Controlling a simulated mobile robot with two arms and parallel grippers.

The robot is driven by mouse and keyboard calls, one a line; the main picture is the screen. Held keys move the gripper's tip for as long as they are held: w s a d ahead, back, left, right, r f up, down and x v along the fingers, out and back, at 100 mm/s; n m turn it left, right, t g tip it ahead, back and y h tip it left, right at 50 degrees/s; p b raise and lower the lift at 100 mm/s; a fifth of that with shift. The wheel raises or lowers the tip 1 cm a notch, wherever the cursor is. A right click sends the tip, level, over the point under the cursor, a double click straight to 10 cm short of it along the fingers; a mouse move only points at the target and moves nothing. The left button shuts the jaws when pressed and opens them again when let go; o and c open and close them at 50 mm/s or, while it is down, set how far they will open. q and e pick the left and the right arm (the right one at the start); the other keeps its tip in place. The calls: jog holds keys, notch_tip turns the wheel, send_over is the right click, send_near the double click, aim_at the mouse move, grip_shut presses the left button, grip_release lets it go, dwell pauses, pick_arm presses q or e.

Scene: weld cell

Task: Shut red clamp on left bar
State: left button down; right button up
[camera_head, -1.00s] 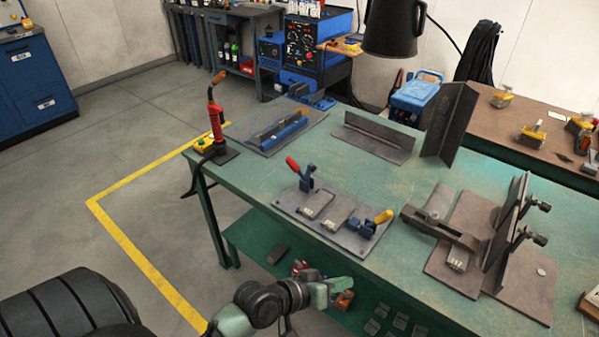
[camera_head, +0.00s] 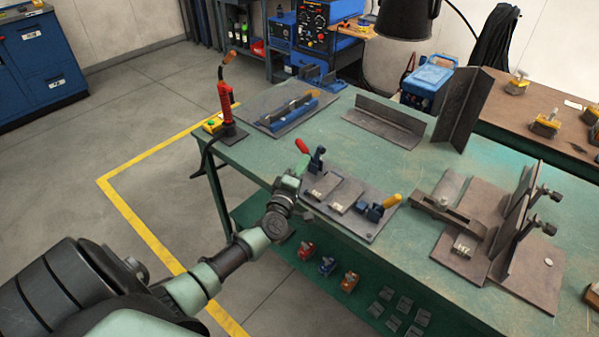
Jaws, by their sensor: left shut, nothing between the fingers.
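A fixture plate (camera_head: 362,227) lies on the green table (camera_head: 440,262) near its left front edge. Two short grey bars lie on it, the left bar (camera_head: 324,187) and the right bar (camera_head: 346,195). The red clamp (camera_head: 302,147) stands at the back left of the plate, its red handle tilted up and left from a dark blue body. The yellow-handled clamp (camera_head: 391,201) is at the plate's right end. My left gripper (camera_head: 301,167) is shut and empty, just in front of and below the red handle. I cannot tell whether they touch. My right gripper is not in view.
A red torch (camera_head: 225,104) stands at the table's left corner. A blue vise-like fixture (camera_head: 290,110) and angled steel pieces (camera_head: 385,119) are behind the plate. A welded-plate assembly (camera_head: 480,240) stands at the right. Small clamps lie on the lower shelf (camera_head: 262,228).

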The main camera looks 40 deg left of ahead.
pick_arm(q)
jog(key=shift+x, duration=2.1)
jog(key=shift+d, duration=0.2)
